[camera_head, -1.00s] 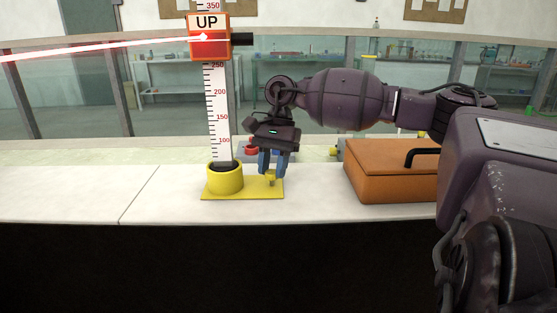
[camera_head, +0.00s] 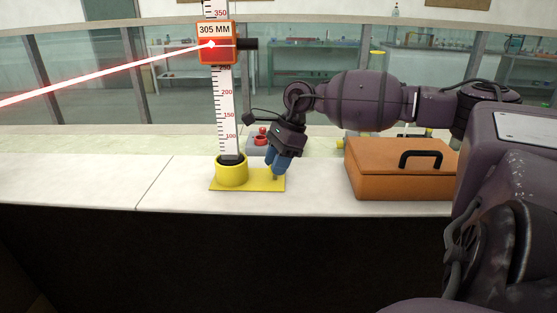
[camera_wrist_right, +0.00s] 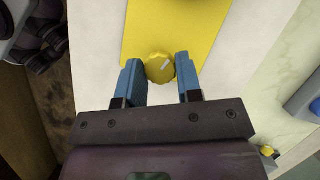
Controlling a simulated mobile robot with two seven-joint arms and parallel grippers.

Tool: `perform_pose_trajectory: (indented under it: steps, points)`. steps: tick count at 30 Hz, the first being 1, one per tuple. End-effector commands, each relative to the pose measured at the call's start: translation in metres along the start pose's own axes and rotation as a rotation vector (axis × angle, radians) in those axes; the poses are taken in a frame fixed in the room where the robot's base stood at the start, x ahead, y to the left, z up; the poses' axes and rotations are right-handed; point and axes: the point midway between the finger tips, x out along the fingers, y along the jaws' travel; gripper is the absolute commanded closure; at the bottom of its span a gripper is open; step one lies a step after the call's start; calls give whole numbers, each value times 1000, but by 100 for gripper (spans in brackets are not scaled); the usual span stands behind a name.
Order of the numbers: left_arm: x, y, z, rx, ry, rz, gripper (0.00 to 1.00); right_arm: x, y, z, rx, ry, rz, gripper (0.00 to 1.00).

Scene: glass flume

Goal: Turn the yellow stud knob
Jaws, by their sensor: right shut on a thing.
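The yellow stud knob (camera_wrist_right: 159,67) is a small ribbed knob with a pale mark on top, in the right wrist view. It stands on a yellow plate (camera_wrist_right: 190,22), which also shows on the bench in the head view (camera_head: 252,186). My right gripper (camera_head: 275,171) is tilted over the plate's right end, its blue fingers down. In the right wrist view its fingers (camera_wrist_right: 158,70) are on either side of the knob and shut on it. A white graduated staff (camera_head: 227,110) rises from the yellow socket (camera_head: 232,172). Its orange head (camera_head: 216,30) reads 305 MM. My left gripper is out of view.
An orange case (camera_head: 385,182) with a black handle stands right of the plate. A grey box with a red button (camera_head: 261,137) is behind my right gripper. The white bench top (camera_head: 80,182) is clear on the left. A red beam meets the staff head.

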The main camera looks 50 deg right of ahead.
Motion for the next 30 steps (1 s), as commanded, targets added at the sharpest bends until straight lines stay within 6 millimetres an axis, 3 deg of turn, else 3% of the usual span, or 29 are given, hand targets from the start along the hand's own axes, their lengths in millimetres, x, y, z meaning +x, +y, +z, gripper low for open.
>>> perform_pose_trajectory:
  steps: [16, 17, 21, 30]
  points:
    - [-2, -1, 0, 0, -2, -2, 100, 0, 0, 0, 21, 1, -9, 91]
    - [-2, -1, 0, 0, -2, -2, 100, 0, 0, 0, 21, 1, -9, 63]
    - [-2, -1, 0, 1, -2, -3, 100, 0, 0, 0, 21, 1, -9, 42]
    - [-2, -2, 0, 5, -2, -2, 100, -1, 0, 0, 21, 0, -10, 42]
